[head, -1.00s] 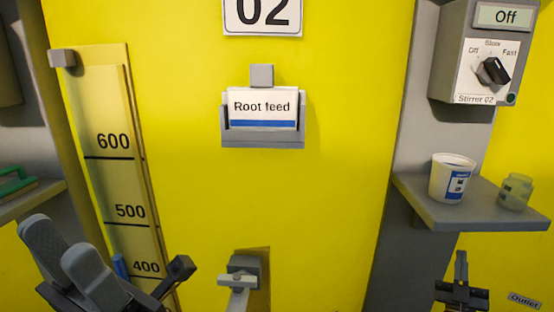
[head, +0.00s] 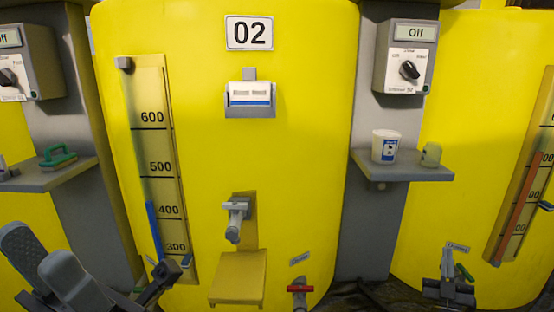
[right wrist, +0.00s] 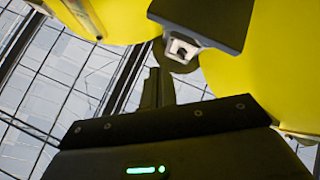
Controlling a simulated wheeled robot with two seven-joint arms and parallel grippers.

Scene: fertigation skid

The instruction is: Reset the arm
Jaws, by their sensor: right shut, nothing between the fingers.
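My right gripper (head: 447,264) is at the lower right in the head view, pointing up in front of the yellow tank on the right. In the right wrist view its dark fingers (right wrist: 158,88) are together with nothing between them, below a grey shelf-like part (right wrist: 205,22). My left arm comes in at the lower left, with its dark gripper end (head: 164,273) near the foot of the gauge on tank 02 (head: 310,190). Its fingers are not clear enough to show whether they are open.
The right shelf (head: 400,172) holds a white cup (head: 384,147) and a small greenish jar (head: 431,155). The left shelf (head: 50,178) holds a green-handled brush (head: 58,156). A grey spout (head: 234,212), a yellow ledge (head: 238,278) and a red-handled valve (head: 299,289) are on tank 02's front.

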